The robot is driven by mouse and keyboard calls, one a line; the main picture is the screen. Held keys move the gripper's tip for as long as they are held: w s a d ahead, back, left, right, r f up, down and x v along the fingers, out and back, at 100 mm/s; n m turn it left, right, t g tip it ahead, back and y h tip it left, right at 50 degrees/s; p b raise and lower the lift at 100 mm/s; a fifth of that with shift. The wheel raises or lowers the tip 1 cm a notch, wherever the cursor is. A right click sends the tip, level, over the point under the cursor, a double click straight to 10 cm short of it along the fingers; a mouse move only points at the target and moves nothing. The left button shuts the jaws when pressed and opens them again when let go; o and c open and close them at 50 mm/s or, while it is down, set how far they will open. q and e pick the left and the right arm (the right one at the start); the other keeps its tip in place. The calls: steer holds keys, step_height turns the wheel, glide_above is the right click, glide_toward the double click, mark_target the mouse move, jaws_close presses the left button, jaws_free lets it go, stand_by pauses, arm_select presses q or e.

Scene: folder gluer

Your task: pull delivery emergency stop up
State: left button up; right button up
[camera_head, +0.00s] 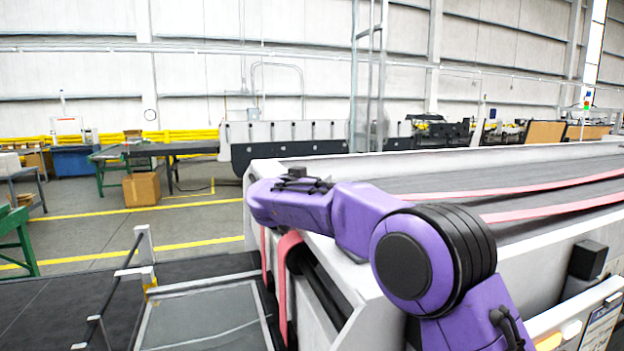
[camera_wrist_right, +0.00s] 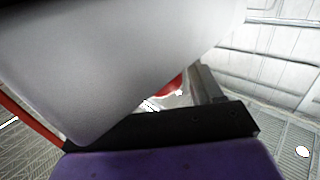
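A red rounded part (camera_wrist_right: 170,87), which looks like the emergency stop button, shows small and partly hidden in the right wrist view. It lies beyond my right gripper (camera_wrist_right: 200,119), whose black bar crosses the lower part of that view. One dark grey finger stands up right of the red part. A large pale grey surface covers the upper left and hides the other finger, so I cannot tell the opening or any contact. In the head view my purple right arm reaches left over the machine's corner; its gripper is hidden there. My left gripper is not in view.
The white-sided folder gluer (camera_head: 362,318) with pink belts (camera_head: 555,208) fills the right. A low frame with a grey panel (camera_head: 205,318) and black rail stands at lower left. Floor with yellow lines, a cardboard box (camera_head: 141,189) and tables lie beyond.

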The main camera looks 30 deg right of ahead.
steer(key=shift+s, duration=0.15)
steer(key=c, duration=0.5)
steer(key=shift+a, duration=0.15)
jaws_close()
steer(key=shift+r, duration=0.8)
steer(key=o, duration=0.5)
jaws_free()
steer(key=shift+o, duration=0.3)
steer(key=shift+w+f, duration=0.1)
steer(key=shift+w, duration=0.1)
steer(key=shift+d, duration=0.2)
steer(key=b+v, duration=0.4)
steer(key=v, duration=0.6)
steer(key=shift+a+b, duration=0.2)
steer(key=shift+b, duration=0.1)
